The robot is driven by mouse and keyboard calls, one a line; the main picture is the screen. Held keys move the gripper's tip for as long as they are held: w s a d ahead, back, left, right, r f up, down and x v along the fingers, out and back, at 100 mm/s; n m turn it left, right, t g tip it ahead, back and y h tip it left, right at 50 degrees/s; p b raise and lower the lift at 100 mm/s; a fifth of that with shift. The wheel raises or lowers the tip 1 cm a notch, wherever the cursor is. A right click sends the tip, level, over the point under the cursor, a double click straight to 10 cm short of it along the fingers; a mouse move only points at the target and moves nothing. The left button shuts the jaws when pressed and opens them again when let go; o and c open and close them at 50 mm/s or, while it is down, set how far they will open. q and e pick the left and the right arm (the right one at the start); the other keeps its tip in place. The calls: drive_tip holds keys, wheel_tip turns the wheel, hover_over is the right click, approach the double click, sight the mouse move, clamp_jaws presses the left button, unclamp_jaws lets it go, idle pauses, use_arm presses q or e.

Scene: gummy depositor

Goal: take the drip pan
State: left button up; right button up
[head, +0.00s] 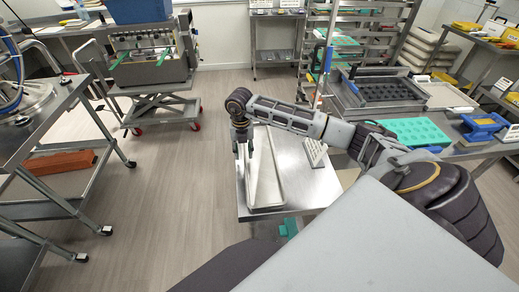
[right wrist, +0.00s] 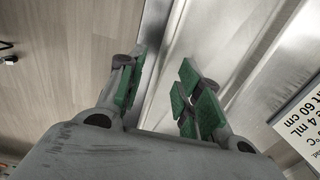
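The drip pan (head: 268,172) is a long, narrow, pale metal tray lying on a small steel table, its length running away from me. In the right wrist view its smooth metal (right wrist: 178,45) passes beyond and between my fingers. My right gripper (head: 243,152) points down at the pan's left long edge. In the right wrist view the green finger pads of the right gripper (right wrist: 158,92) stand apart, one on each side of the pan's left edge. I see no clear contact, and cannot tell how deep the edge sits between them. My left gripper is not in view.
The steel table (head: 310,188) has bare room right of the pan, where a white placard (head: 315,152) stands. A bench with a teal mould (head: 416,132) and dark mould tray (head: 385,90) is at right. A wheeled depositor (head: 148,55) stands back left.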

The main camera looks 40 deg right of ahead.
sight(244, 158)
wheel_tip(244, 158, down, 3)
drive_tip(key=shift+a+f, duration=0.1)
drive_tip(key=shift+f, duration=0.2)
drive_tip(key=c, duration=0.4)
clamp_jaws()
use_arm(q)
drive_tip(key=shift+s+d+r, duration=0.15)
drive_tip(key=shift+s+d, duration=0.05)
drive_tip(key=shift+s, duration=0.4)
